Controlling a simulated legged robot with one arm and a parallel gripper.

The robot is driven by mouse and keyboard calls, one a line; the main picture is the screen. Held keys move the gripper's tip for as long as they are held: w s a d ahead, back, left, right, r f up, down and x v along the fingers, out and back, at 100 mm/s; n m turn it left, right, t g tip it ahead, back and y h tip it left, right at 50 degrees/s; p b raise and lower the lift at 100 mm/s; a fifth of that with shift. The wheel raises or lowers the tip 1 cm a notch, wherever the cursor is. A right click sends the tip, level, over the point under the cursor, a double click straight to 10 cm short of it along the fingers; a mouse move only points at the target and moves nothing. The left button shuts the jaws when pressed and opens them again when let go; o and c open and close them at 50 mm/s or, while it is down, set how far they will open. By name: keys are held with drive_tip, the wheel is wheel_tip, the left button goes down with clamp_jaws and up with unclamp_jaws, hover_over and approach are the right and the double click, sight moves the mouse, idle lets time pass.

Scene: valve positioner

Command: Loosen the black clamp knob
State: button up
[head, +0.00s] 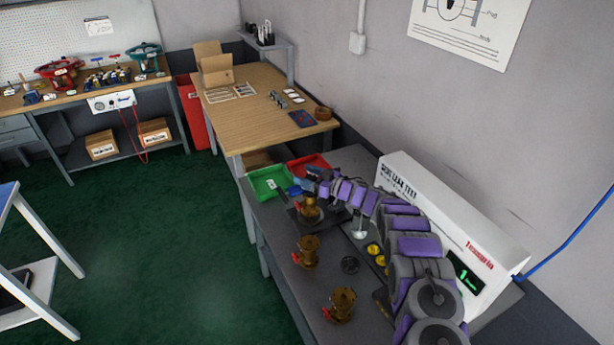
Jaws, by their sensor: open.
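My arm reaches from the lower right across the grey bench (283,300). My gripper (311,187) is at its far end, open, above or beside a brass valve (309,211) on a dark fixture plate. At this size I cannot tell whether the fingers touch anything. I cannot make out the black clamp knob with certainty; the arm and gripper cover part of the fixture.
Two more brass valves (306,251) (341,304) stand on the bench's near part. A green tray (269,183) and a red tray (308,163) are at the back. The white leak-test unit (440,225) lines the right side. A wooden table (255,125) stands beyond.

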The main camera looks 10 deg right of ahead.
drive_tip(key=p+v, duration=0.1)
drive_tip(key=v, duration=0.6)
drive_tip(key=shift+d, duration=0.25)
